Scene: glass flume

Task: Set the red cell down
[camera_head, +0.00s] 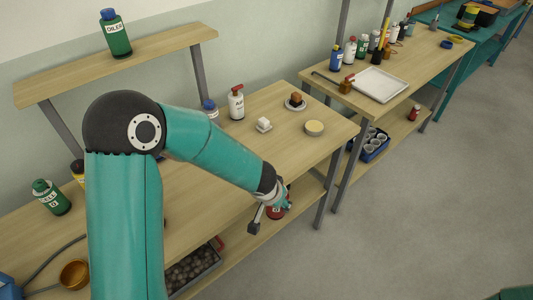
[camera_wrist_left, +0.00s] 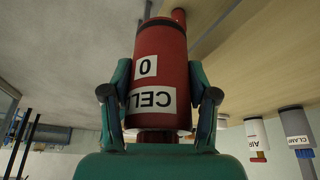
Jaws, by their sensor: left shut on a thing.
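The red cell (camera_head: 278,212) is a red cylinder with a white label. In the left wrist view the red cell (camera_wrist_left: 160,65) fills the middle, its label reading "CELL 0" upside down. My left gripper (camera_head: 270,208) is shut on it, with a finger on each side of the body (camera_wrist_left: 160,100). In the head view they are at the front edge of the near wooden bench (camera_head: 185,200), and the gripper partly hides the cell. I cannot tell whether the cell touches a surface. My right gripper is not in view.
A dark bin (camera_head: 195,270) sits on the lower shelf. A second bench (camera_head: 420,62) holds a pale tray (camera_head: 380,85).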

